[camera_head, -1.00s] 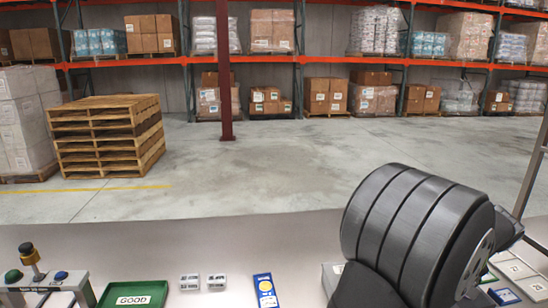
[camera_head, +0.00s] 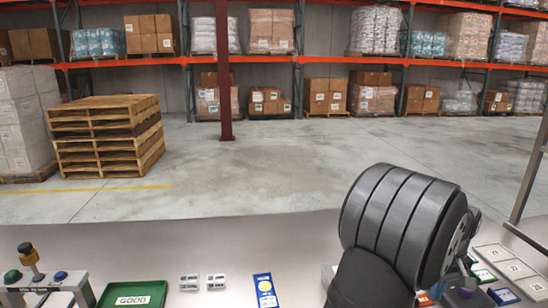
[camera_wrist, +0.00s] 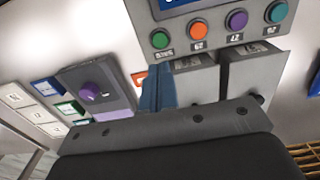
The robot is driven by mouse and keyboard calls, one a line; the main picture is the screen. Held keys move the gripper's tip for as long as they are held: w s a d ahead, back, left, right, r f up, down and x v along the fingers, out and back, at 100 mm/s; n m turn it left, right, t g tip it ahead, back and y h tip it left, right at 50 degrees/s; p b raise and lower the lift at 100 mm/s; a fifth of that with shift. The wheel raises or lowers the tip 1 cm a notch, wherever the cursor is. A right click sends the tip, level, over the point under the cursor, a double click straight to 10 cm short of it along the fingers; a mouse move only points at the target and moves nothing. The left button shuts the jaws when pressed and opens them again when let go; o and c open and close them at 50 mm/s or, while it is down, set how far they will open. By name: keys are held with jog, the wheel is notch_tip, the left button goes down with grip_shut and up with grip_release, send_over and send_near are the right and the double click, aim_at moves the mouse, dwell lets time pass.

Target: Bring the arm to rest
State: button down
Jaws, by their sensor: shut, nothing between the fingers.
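My arm (camera_head: 400,225) stands at the lower right of the head view, its large dark ribbed joint raised over the table (camera_head: 225,245). In the wrist view my gripper (camera_wrist: 158,75) shows as blue-grey fingers pressed together, with nothing held. The fingers point toward a grey panel (camera_wrist: 225,42) that carries green, orange, purple and teal buttons. In the head view the arm hides most of the gripper and part of the bench behind it.
A button stand (camera_head: 40,280) is at far left. White labelled tiles (camera_head: 512,268) lie at right. A grey box with a purple knob (camera_wrist: 95,92) is near the fingers.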

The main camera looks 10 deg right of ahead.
notch_tip(320, 180, up, 9)
jog(key=w+a, duration=0.1)
jog(key=a, duration=1.1)
jog(key=d, duration=1.1)
notch_tip(320, 180, down, 10)
jog(key=s+d, duration=0.1)
jog(key=shift+r, duration=0.15)
jog(key=shift+r, duration=0.15)
